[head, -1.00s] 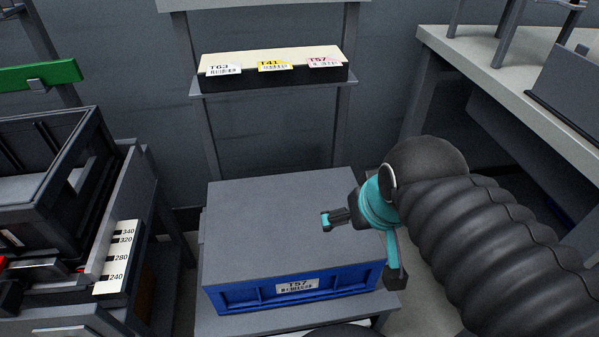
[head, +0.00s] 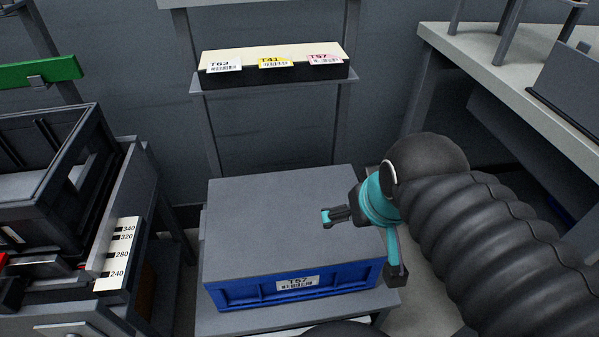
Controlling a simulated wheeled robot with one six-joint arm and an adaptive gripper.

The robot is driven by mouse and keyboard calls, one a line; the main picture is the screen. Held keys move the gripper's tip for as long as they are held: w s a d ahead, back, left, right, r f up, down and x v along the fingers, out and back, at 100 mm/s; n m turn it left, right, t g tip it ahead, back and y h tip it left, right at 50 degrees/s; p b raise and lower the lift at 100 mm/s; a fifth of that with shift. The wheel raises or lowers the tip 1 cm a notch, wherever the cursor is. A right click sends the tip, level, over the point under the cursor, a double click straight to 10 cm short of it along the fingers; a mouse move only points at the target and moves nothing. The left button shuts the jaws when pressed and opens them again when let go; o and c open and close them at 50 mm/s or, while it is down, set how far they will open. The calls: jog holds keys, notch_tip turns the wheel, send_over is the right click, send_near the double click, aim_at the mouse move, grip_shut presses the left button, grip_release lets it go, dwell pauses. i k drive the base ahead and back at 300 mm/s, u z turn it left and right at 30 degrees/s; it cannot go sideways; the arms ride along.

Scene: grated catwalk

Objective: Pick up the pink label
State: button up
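The pink label (head: 324,59), marked T57, is at the right end of a row on a cream-topped black holder (head: 275,76) on the back shelf. A yellow label (head: 275,63), marked T41, is in the middle, and a white label (head: 224,66), marked T63, is at the left. My gripper (head: 327,218) is in front of and below the labels, over the right part of the blue bin's grey top, apart from the pink label. One finger is clearly visible; the gap between the fingers cannot be made out. No held object shows.
A blue bin (head: 225,294) with a grey lid (head: 270,215) and a white T57 tag (head: 297,283) stands below the shelf. A dark crate (head: 50,222) and a scale strip (head: 118,255) are at left. A pale workbench (head: 490,70) is at right.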

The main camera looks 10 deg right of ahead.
aim_at(333, 57)
jog(key=z, duration=0.9)
jog(key=k, duration=1.85)
jog(key=u, duration=0.85)
jog(key=i, duration=0.95)
